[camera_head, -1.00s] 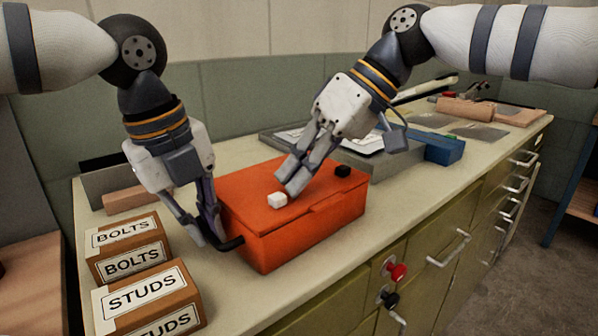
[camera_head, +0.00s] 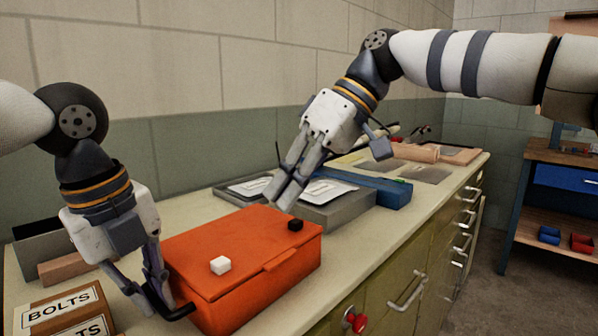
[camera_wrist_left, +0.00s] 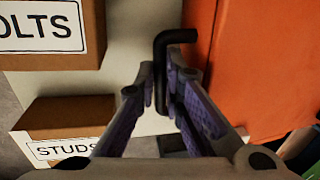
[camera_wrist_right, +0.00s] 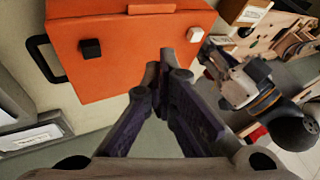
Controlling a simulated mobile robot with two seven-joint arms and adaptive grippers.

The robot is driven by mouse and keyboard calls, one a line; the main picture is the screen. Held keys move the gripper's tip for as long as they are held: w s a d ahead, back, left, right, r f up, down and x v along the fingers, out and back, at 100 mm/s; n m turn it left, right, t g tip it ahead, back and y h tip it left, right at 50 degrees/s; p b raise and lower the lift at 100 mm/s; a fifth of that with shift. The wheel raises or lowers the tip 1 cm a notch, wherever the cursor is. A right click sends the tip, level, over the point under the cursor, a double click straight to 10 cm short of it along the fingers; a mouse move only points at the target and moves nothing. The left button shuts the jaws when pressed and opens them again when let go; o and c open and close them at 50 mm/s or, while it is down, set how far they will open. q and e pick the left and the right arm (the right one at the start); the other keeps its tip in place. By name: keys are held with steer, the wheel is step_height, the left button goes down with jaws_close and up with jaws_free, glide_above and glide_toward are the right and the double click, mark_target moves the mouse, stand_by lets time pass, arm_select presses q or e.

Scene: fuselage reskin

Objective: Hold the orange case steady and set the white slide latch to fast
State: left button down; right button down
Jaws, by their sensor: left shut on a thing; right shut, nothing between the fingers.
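The orange case (camera_head: 245,240) lies on the bench, lid closed. The white slide latch (camera_head: 221,265) is a small block on its top, nearer the left end; it also shows in the right wrist view (camera_wrist_right: 195,34). A small black block (camera_head: 296,224) sits near the right end. My left gripper (camera_head: 160,302) is shut on the case's black handle (camera_wrist_left: 178,37) at the left end. My right gripper (camera_head: 281,202) is shut and empty, by the case's back right, near the black block and apart from the latch. I cannot read any latch marking.
Cardboard boxes marked BOLTS (camera_head: 60,310) and STUDS (camera_wrist_left: 62,146) stand left of the case, close to my left gripper. A grey tray (camera_head: 335,214) and a blue box (camera_head: 392,193) are behind and right. Another black handle (camera_wrist_right: 38,60) is on the case's far end.

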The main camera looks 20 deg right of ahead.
steer(key=shift+v, duration=1.8)
arm_select(q)
steer(key=c, duration=1.6)
jaws_free()
arm_select(e)
steer(key=shift+a, duration=0.1)
arm_select(q)
steer(key=shift+r, duration=0.15)
